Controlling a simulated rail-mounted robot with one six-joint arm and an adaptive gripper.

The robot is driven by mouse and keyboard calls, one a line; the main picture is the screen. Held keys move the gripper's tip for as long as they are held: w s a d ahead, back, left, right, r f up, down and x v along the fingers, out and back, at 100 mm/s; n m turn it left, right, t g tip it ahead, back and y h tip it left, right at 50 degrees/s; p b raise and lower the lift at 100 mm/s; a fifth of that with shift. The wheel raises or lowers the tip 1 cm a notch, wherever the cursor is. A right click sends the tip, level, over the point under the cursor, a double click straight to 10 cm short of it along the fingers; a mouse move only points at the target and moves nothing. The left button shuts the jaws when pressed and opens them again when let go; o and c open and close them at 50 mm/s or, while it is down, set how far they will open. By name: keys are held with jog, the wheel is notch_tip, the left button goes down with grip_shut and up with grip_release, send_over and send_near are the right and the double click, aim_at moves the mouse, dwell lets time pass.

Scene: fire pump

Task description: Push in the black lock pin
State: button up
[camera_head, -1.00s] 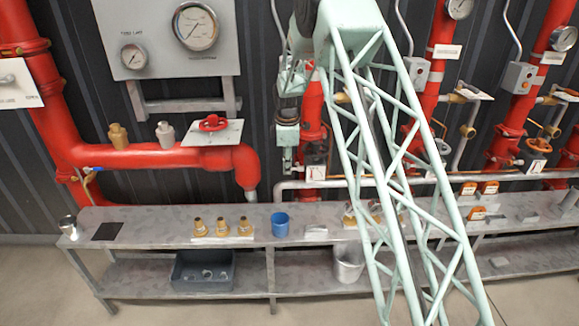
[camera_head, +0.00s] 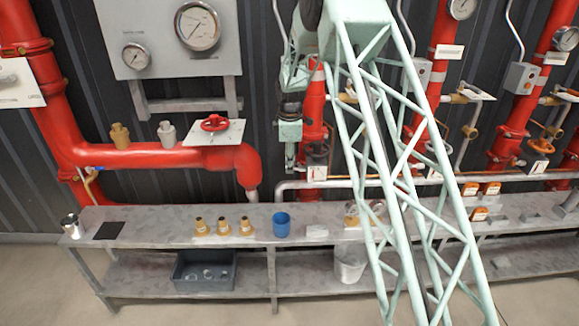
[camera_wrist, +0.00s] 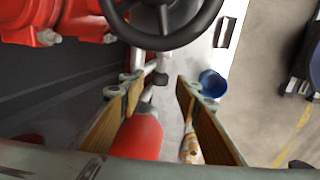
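My gripper (camera_wrist: 160,88) is open in the wrist view, its two wood-coloured fingers apart with nothing between them. In the head view my gripper (camera_head: 290,160) points down in front of the red pipework, left of a red standpipe. A black handwheel (camera_wrist: 128,32) fills the top of the wrist view, beyond the fingertips. A small dark knob (camera_wrist: 160,78) on a grey stem lies below the wheel, in line with the gap between the fingers. I cannot tell whether this knob is the black lock pin. No lock pin can be made out in the head view.
A red pipe end (camera_wrist: 138,135) is close by in the wrist view. A blue cup (camera_head: 282,225) and several brass fittings (camera_head: 222,227) stand on the grey bench (camera_head: 150,222). A red valve wheel (camera_head: 214,123) is left of my gripper.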

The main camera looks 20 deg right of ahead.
notch_tip(320, 180, up, 10)
jog(key=s, duration=0.2)
jog(key=shift+a, duration=0.2)
jog(key=shift+f, duration=0.1)
dwell(0.5)
jog(key=s+a+r+m, duration=0.2)
jog(key=s+r+m, duration=0.2)
jog(key=s+r, duration=0.95)
jog(key=s+a+r+m, duration=0.3)
jog(key=s+r, duration=0.8)
jog(key=s, duration=0.6)
jog(key=s+a+m+t, duration=0.1)
jog(key=s+m, duration=0.7)
jog(key=s, duration=2.9)
jog(key=shift+a+f+t+y, duration=0.2)
jog(key=shift+a+t+y, duration=0.15)
jog(key=shift+a, duration=0.55)
